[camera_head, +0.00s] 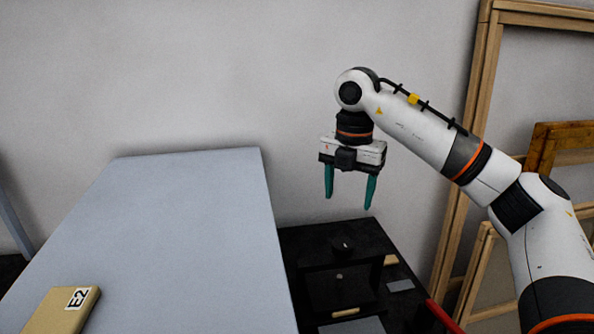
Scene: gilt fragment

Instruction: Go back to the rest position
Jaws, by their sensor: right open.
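My right gripper (350,194) hangs in the air with its two green fingers pointing down. Its fingers are apart and nothing is between them. It is above the black cabinet (322,233) and to the right of the grey-blue table (190,230). My right arm comes in from the lower right and bends at the top. My left gripper is not in view.
A tan block (58,312) labelled E2 lies on the table's near left. A small dark object (342,244) sits on the cabinet. Wooden frames (483,70) lean against the wall at right. Most of the tabletop is bare.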

